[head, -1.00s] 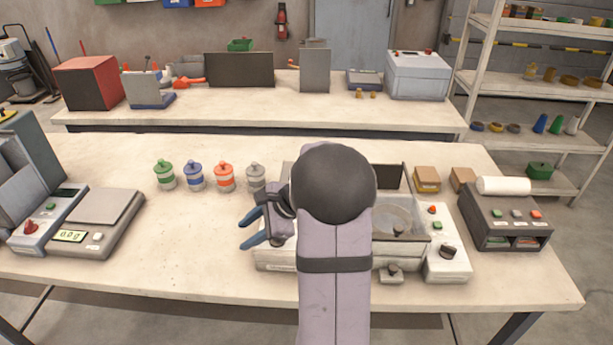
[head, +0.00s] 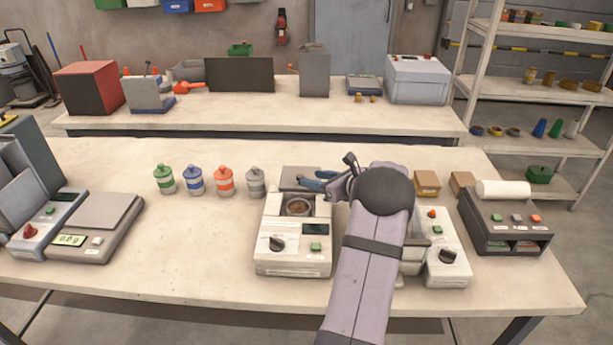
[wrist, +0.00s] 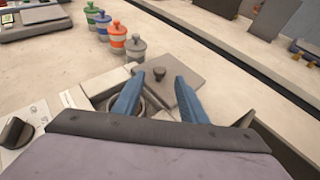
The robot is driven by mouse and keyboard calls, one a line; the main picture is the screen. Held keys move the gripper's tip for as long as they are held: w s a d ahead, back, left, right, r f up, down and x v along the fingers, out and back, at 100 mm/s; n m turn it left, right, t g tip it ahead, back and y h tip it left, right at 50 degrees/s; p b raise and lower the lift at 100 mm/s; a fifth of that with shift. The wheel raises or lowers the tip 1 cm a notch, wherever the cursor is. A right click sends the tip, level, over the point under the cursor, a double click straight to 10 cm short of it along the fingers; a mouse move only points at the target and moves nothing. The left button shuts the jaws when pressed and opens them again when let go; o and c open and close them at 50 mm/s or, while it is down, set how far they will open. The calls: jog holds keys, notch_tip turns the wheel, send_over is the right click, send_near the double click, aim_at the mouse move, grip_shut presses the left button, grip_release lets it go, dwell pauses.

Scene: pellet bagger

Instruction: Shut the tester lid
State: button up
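The tester (head: 275,262) is a white box with a dark knob, a green button and a small display. Its round well (head: 298,207) is uncovered and shows brown inside. The grey flat lid (head: 292,179) sits at the back of the tester, behind the well; it also shows in the wrist view (wrist: 180,95). A dark lid knob (wrist: 159,74) stands on it. My gripper (head: 311,180) is over the lid from the right. In the wrist view my gripper (wrist: 157,75) is open, its blue fingers on either side of the knob. Whether they touch it is unclear.
Several lidded jars, including a grey one (head: 256,182), stand left of the tester. A white control box (head: 447,262) is to the right, partly behind my arm. A scale (head: 100,215) stands at the left. The table between jars and front edge is clear.

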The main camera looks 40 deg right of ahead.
aim_at(301, 176)
jog(key=shift+p+x, duration=0.55)
jog(key=shift+x, duration=1.65)
jog(key=shift+a+f, duration=0.1)
grip_shut()
